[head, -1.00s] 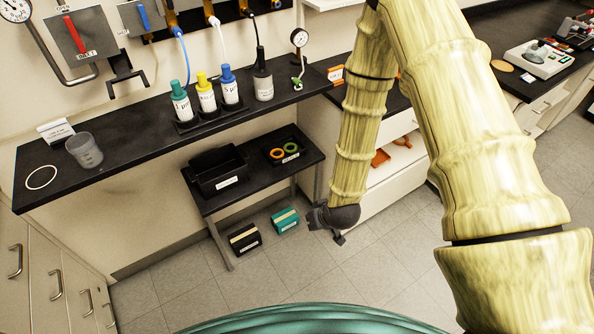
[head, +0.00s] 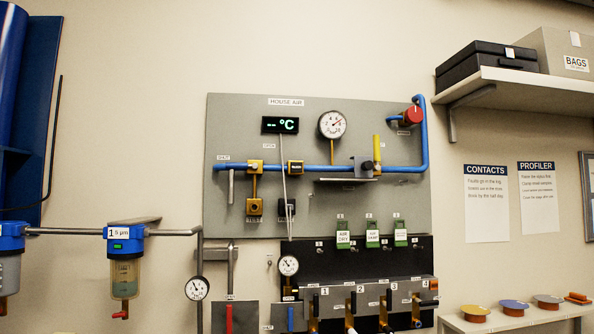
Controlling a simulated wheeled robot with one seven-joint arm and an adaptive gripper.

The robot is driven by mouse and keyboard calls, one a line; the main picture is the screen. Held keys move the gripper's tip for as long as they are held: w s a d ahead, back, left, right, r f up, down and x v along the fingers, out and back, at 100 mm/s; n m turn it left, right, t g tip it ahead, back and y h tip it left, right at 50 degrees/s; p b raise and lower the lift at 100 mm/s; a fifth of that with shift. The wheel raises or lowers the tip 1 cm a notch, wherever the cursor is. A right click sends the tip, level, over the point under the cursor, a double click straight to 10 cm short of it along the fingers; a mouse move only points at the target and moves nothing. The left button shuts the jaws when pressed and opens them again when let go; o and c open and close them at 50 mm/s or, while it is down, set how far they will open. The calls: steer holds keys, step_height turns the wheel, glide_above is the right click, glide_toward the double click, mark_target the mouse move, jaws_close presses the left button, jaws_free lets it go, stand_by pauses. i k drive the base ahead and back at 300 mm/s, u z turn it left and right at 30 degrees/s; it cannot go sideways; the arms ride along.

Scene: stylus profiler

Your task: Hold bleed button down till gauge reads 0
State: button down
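The grey HOUSE AIR panel (head: 235,130) fills the middle of the head view. Two smaller gauges show lower down, one below the panel (head: 289,265) and one at left (head: 198,288). Small fittings sit on the panel: a black one (head: 287,208), a brass one (head: 254,207) and a black knob (head: 367,166). Their labels are too small to read, so I cannot tell which is the bleed button. My gripper is not in view.
A blue pipe (head: 390,168) crosses the panel to a red knob (head: 413,115). A black manifold (head: 350,262) with several valves hangs below. A filter bowl (head: 125,275) is at left. A shelf (head: 520,85) with boxes juts out at upper right; a low shelf (head: 540,315) stands below.

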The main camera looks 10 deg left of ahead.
mark_target(295, 167)
steer(key=k, duration=1.35)
steer(key=u, duration=0.7)
steer(key=i, duration=1.3)
steer(key=z, duration=0.65)
